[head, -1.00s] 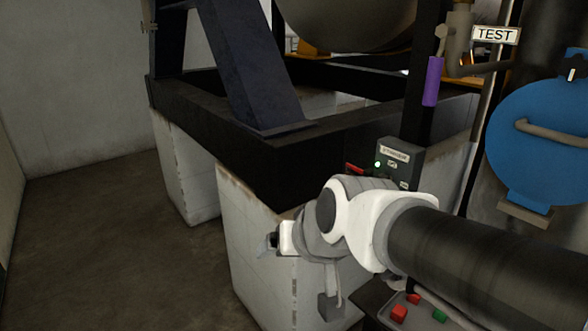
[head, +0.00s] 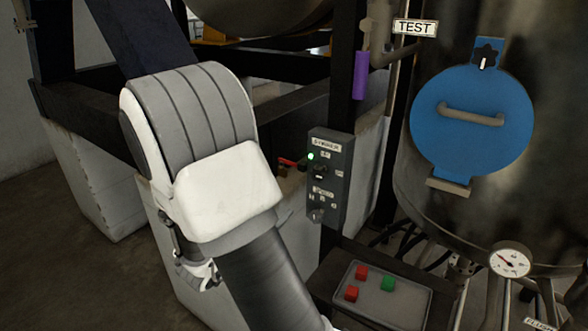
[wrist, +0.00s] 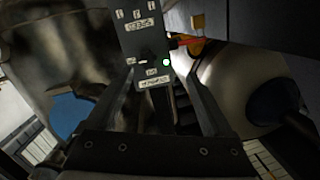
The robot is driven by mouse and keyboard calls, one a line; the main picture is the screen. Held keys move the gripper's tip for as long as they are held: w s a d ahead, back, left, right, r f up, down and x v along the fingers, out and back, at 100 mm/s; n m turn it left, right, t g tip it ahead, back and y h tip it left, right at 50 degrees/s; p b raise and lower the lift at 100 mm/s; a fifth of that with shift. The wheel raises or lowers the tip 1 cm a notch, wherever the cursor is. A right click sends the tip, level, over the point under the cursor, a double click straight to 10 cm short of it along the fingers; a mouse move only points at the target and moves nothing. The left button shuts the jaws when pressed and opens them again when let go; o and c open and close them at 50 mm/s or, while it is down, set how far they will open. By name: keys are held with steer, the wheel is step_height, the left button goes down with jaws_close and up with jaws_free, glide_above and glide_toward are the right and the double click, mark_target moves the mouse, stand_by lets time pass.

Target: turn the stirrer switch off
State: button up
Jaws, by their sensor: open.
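The stirrer switch sits on a grey control box (head: 338,190) with a label at its top, fixed by a dark post in the head view. A green light (head: 310,156) glows on the box, and the small stirrer switch (head: 319,171) is just below it. In the wrist view the box (wrist: 138,40) appears upside down, with the lit lamp (wrist: 166,62) and the switch (wrist: 143,61) beyond my fingertips.
A red handle (head: 288,162) sticks out just left of the box. Below is a tray (head: 418,308) with red and green blocks. A tank with a blue hatch (head: 470,125) and a gauge (head: 510,260) stands at right. A purple grip (head: 360,75) hangs above.

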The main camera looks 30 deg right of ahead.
mark_target(315, 177)
steer(key=shift+m+g+h, duration=0.3)
steer(key=shift+g+h, duration=0.3)
steer(key=shift+h, duration=0.2)
steer(key=x, duration=0.5)
steer(key=s+p+x, duration=0.1)
steer(key=x, duration=0.5)
steer(key=p+x, duration=0.1)
steer(key=x, duration=0.5)
steer(key=shift+s+d+r, duration=0.2)
steer(key=shift+d, duration=0.35)
jaws_close()
